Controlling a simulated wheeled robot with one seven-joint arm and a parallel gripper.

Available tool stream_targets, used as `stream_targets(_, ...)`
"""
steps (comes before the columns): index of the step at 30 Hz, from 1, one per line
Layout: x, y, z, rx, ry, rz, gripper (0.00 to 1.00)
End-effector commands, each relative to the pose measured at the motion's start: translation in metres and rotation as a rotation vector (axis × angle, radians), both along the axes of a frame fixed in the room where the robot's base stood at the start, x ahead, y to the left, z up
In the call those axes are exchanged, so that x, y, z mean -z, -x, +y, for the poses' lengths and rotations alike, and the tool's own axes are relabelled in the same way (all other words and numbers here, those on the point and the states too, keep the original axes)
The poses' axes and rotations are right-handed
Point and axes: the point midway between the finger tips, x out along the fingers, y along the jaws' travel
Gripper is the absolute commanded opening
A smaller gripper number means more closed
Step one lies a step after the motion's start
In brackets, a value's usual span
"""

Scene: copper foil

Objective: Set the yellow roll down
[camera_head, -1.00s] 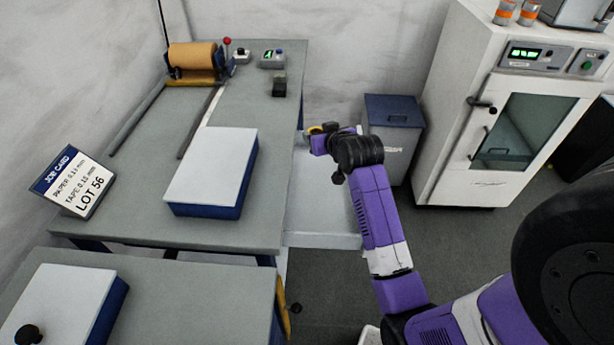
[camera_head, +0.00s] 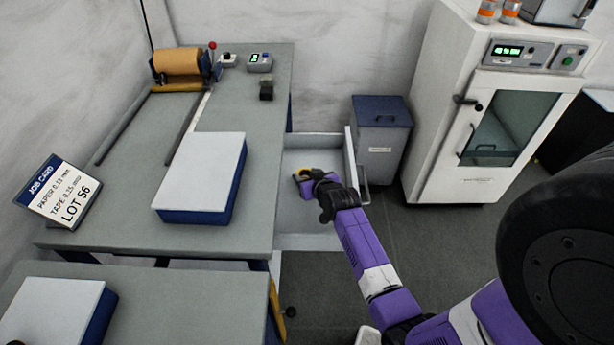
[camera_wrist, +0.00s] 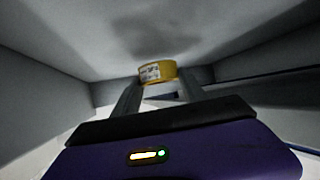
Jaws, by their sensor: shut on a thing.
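The yellow roll (camera_wrist: 158,72) is held at the tips of my gripper (camera_wrist: 158,84) in the wrist view, with a printed white label on its side. My gripper (camera_head: 300,178) is shut on it. Whether the roll touches the drawer's floor cannot be told.
The grey table (camera_head: 215,225) holds a white-topped blue block (camera_head: 203,170), a job card (camera_head: 58,192) and a brown paper roll (camera_head: 177,61). A grey bin (camera_head: 379,140) and a white cabinet (camera_head: 450,150) stand to the right. Drawer walls surround my gripper.

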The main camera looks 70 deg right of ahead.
Motion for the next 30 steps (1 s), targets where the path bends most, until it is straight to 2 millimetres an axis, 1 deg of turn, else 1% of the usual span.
stream_targets(7,0.000,0.000,0.000,0.000,0.001,-0.001,0.10)
stream_targets(20,0.012,0.000,0.000,0.000,0.001,-0.002,0.10)
stream_targets(23,0.011,0.000,0.000,0.000,0.001,-0.002,0.10)
stream_targets(24,0.012,0.000,0.000,0.000,0.001,-0.002,0.54)
stream_targets(27,0.012,0.000,0.000,0.000,0.001,-0.002,0.72)
stream_targets(30,0.012,0.000,0.000,0.000,0.000,-0.001,0.72)
